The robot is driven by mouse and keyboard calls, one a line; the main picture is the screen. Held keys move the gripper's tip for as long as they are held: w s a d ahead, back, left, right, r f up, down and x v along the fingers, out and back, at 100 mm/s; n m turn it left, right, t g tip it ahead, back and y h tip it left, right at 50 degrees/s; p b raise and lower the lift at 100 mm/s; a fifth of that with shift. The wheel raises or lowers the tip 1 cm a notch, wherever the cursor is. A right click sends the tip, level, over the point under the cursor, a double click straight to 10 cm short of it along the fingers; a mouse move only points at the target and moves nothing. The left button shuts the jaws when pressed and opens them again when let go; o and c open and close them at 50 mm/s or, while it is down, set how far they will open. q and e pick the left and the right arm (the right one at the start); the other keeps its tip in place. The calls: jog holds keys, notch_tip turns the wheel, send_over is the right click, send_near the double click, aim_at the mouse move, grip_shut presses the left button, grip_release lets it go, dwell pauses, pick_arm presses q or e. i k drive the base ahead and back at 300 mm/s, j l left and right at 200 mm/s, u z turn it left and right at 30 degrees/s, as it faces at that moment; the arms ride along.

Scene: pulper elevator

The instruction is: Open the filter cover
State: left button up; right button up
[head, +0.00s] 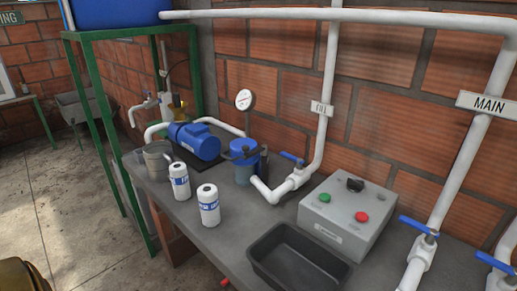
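The filter housing (243,172) stands on the grey table near the wall, with a blue cover (244,148) on its top. Dark parts show on both sides of the cover; I cannot tell exactly what they are. White pipe joins the housing low on its right side. Two white cartridges with blue labels, a nearer one (208,206) and a farther one (179,182), stand upright on the table to the left of the housing.
A blue pump (195,141) and a metal jug (158,160) stand left of the housing. A blue-handled valve (296,174), a grey control box (347,215) and an empty black tray (297,260) lie to its right. The table (222,243) is bare in front of the cartridges.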

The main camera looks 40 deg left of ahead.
aim_at(237, 153)
jog(key=u, duration=1.3)
